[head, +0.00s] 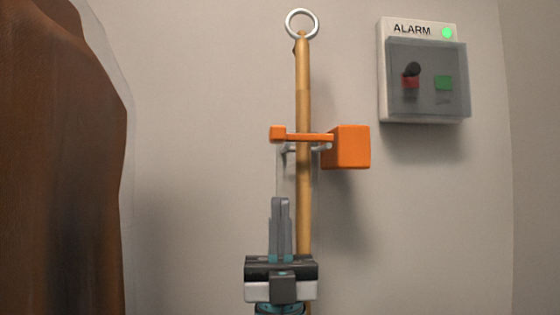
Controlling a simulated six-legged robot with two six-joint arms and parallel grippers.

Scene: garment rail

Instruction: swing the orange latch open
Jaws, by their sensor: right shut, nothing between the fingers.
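The orange latch (311,137) is a thin bar across the front of a wooden pole (304,85). It has a small orange knob (278,133) at its left end and a larger orange block (349,147) at its right end, against the wall. The pole stands upright with a metal ring (302,24) on top. My right gripper (281,201) points up below the latch, in front of the pole's left side in the picture. Its fingers are together with nothing between them, and their tips are apart from the latch. My left gripper does not show.
A grey alarm box (427,78) with a clear cover and a green light hangs on the wall at the upper right. A brown garment in a clear cover (65,160) fills the left side. The wall between the garment and the pole is bare.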

